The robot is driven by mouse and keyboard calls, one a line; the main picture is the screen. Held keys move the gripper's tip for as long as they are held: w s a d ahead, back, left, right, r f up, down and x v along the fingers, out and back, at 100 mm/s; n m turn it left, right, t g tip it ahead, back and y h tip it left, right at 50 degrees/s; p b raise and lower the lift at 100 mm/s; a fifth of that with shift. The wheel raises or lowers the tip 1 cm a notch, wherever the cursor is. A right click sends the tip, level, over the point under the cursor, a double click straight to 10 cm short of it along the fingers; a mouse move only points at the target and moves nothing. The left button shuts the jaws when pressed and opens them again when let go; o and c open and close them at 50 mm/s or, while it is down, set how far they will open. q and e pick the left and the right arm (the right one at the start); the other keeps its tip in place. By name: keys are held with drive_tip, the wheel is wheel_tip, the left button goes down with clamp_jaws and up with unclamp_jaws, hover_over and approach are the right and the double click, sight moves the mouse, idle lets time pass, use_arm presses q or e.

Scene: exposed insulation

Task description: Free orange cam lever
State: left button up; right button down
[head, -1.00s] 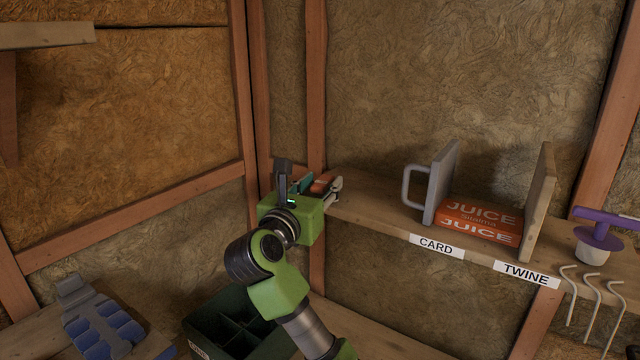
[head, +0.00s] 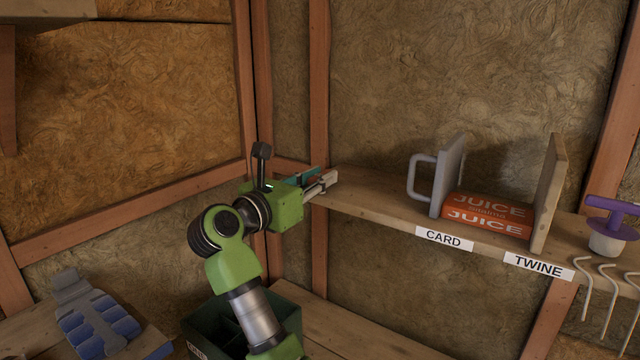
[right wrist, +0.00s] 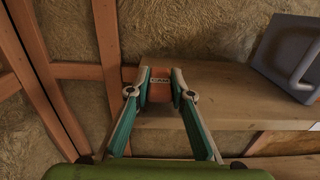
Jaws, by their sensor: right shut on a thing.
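My right gripper (head: 326,179) is at the left end of the wooden shelf (head: 372,196), by the corner post. In the right wrist view, its fingers (right wrist: 161,76) are closed on the two sides of a small orange-brown block (right wrist: 160,93) with a pale label. The block's far side is hidden, and I cannot tell whether it rests on the shelf. In the head view the fingers hide it. I cannot make out a clear orange cam lever shape in either view. My left gripper is not in view.
On the shelf, a grey bookend with a handle (head: 449,175), orange JUICE boxes (head: 487,214) and a wooden upright (head: 548,192) stand to the right. A purple-handled tool (head: 612,210) and bent hooks (head: 600,290) are farther right.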

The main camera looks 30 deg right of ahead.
drive_tip(key=c, duration=1.8)
unclamp_jaws()
drive_tip(key=shift+r, duration=0.1)
wheel_tip(320, 180, up, 10)
drive_tip(key=shift+f, duration=0.1)
drive_tip(key=shift+f, duration=0.15)
